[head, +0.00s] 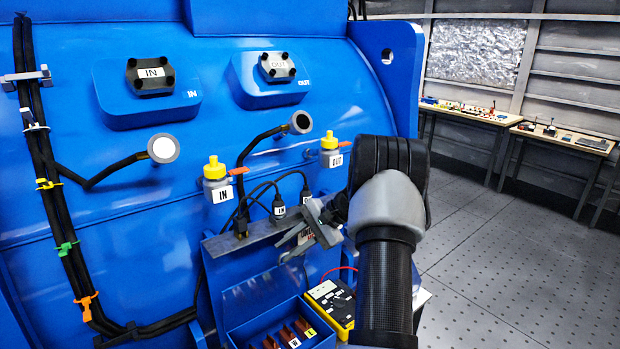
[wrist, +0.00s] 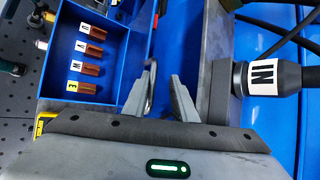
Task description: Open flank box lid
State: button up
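A blue box (head: 243,339) with brown labelled blocks inside sits low on the blue machine's side. Its inside shows from above, and it also shows at the left in the wrist view (wrist: 52,62). A blue panel (head: 255,297) rises behind it; I cannot tell for certain whether this is the lid. My gripper (head: 305,238) is above the panel, by the grey connector bar (head: 225,243). In the wrist view its two fingers (wrist: 162,98) are apart. A thin curved grey piece shows beside the left finger; whether it is touched is unclear.
Black cables plug into the grey bar close to my gripper, with an IN plug (wrist: 262,77). A yellow-black meter (head: 332,304) stands right of the box. Yellow-capped bottles (head: 216,190) are above. Open floor and benches (head: 470,116) lie to the right.

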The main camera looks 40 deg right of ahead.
jog(key=shift+t+h, duration=0.3)
jog(key=shift+t, duration=0.2)
jog(key=d+r, duration=0.1)
jog(key=r, duration=0.3)
jog(key=d+r, duration=0.1)
jog(key=r, duration=0.4)
jog(key=s+d+r, duration=0.1)
jog(key=d+r, duration=0.1)
jog(key=r, duration=0.2)
jog(key=shift+r, duration=0.4)
jog(key=shift+d+r, duration=0.2)
jog(key=shift+d, duration=0.1)
jog(key=s+d+r, duration=0.1)
jog(key=d+r, duration=0.2)
jog(key=r, duration=0.2)
jog(key=shift+d+r+b, duration=0.2)
jog(key=shift+r+b, duration=0.1)
jog(key=shift+r, duration=0.05)
